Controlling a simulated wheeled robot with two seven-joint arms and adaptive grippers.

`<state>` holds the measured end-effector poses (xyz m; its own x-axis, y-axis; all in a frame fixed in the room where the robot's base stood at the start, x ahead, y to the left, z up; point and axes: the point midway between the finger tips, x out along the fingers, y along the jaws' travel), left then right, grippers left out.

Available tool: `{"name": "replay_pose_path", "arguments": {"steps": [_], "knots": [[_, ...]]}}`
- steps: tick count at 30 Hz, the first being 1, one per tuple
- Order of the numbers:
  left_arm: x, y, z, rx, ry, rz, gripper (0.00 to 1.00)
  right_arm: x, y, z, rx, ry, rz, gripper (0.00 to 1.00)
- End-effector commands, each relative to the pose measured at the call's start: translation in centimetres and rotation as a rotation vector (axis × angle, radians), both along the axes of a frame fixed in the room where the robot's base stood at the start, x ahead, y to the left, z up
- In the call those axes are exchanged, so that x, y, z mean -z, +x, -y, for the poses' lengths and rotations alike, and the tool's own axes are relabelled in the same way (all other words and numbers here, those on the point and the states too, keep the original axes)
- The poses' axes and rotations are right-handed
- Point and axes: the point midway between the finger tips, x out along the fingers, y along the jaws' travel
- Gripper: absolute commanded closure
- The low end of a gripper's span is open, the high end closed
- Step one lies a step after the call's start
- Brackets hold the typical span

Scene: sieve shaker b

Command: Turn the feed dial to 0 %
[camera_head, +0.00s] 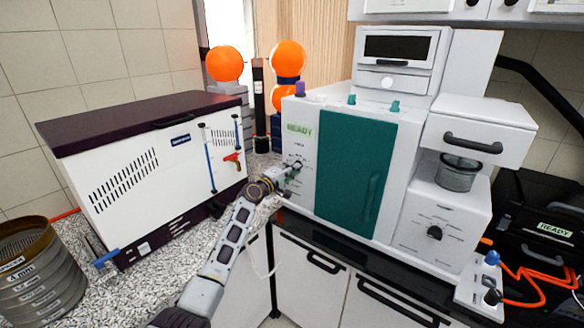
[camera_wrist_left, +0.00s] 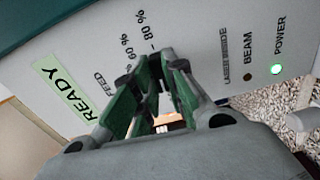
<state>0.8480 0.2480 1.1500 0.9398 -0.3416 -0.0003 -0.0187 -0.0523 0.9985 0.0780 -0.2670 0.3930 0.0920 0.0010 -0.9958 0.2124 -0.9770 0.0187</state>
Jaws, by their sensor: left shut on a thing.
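The white machine (camera_head: 412,140) with a teal door (camera_head: 352,165) has a READY label (camera_head: 299,128) on its left front panel. My left gripper (camera_head: 291,170) is at that panel, below the label. In the left wrist view the fingers (camera_wrist_left: 158,88) are shut over the feed dial's place, beside the FEED lettering (camera_wrist_left: 104,82). The dial itself is hidden between and behind the fingers, so its pointer cannot be read. The 60 % and 80 % marks (camera_wrist_left: 140,48) show past the fingertips. The POWER lamp (camera_wrist_left: 277,69) is lit green; the BEAM lamp is dark. My right gripper is out of view.
A white box with a dark lid (camera_head: 150,150) stands left of the machine. Steel sieves (camera_head: 40,285) stand at the lower left. Another dark dial (camera_head: 435,232) is on the right-hand unit, near orange cables (camera_head: 530,275).

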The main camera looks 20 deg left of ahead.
Motion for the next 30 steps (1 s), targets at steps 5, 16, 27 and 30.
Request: {"name": "replay_pose_path", "arguments": {"steps": [5, 16, 27, 30], "knots": [[0.11, -0.01, 0.0, 0.0, -0.051, -0.022, 1.0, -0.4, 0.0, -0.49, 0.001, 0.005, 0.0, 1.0], [0.2, -0.01, -0.03, 0.0, -0.068, -0.027, 1.0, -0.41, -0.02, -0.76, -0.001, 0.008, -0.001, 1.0], [0.11, 0.0, -0.02, 0.0, -0.067, -0.026, 0.65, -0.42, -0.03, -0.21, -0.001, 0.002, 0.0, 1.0], [0.07, 0.0, -0.02, 0.0, -0.066, -0.025, 0.65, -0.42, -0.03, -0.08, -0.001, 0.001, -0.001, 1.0]]}}
